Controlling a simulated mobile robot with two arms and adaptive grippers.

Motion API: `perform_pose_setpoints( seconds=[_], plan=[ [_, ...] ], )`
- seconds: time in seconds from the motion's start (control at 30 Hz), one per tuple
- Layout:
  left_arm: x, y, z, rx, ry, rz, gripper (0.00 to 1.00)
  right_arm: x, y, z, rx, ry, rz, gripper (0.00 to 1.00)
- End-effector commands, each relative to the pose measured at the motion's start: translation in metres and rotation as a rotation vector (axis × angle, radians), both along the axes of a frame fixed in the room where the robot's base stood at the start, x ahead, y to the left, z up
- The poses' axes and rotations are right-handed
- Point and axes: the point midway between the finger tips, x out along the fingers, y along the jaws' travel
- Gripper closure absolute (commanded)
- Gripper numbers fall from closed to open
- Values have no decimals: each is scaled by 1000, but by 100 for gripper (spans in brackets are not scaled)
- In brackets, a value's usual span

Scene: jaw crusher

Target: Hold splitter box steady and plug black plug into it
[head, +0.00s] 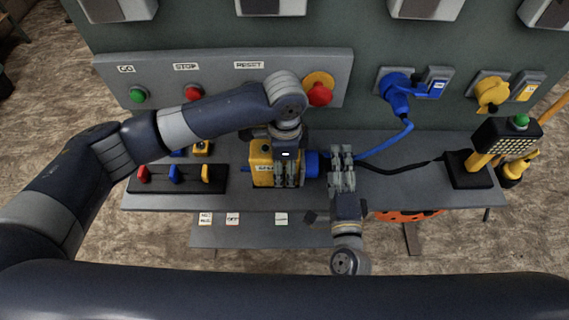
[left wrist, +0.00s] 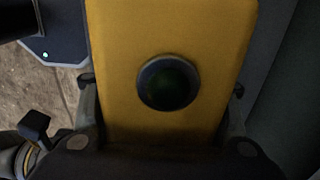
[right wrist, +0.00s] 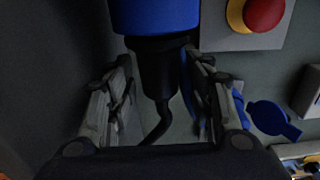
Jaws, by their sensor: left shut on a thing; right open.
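The yellow splitter box (head: 262,153) stands on the grey shelf, with a blue socket (head: 312,163) on its right side. My left gripper (head: 288,174) is shut on the box from above. In the left wrist view the yellow face of the box (left wrist: 125,60) with a dark round part lies between its fingers. The black plug (right wrist: 158,75) meets the blue socket (right wrist: 155,15) end-on in the right wrist view; how deep it sits I cannot tell. My right gripper (head: 342,165) is open, with its fingers on either side of the plug, apart from it. The gripper hides the plug in the head view.
A black cable (head: 395,171) runs right along the shelf (head: 395,200). A blue plug (head: 396,84) with a blue cable is in the wall panel. A lamp with a green button (head: 520,121) stands at right; a rack of coloured parts (head: 205,186) lies at left.

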Motion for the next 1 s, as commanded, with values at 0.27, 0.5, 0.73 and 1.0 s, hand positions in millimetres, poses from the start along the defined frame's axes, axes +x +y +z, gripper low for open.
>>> perform_pose_setpoints(
  seconds=[0.27,0.5,0.73,1.0],
  plan=[
    [0,-1,0,-2,1,0,87,1,-18,0,-3,-1,0,52],
    [0,-1,0,-2,1,0,87,1,-32,0,-2,0,0,52],
    [-1,-1,0,-2,1,-1,87,1,-46,0,-3,0,0,52],
    [-1,-1,0,-2,2,-1,87,2,-62,0,-2,0,1,52]
  ],
)
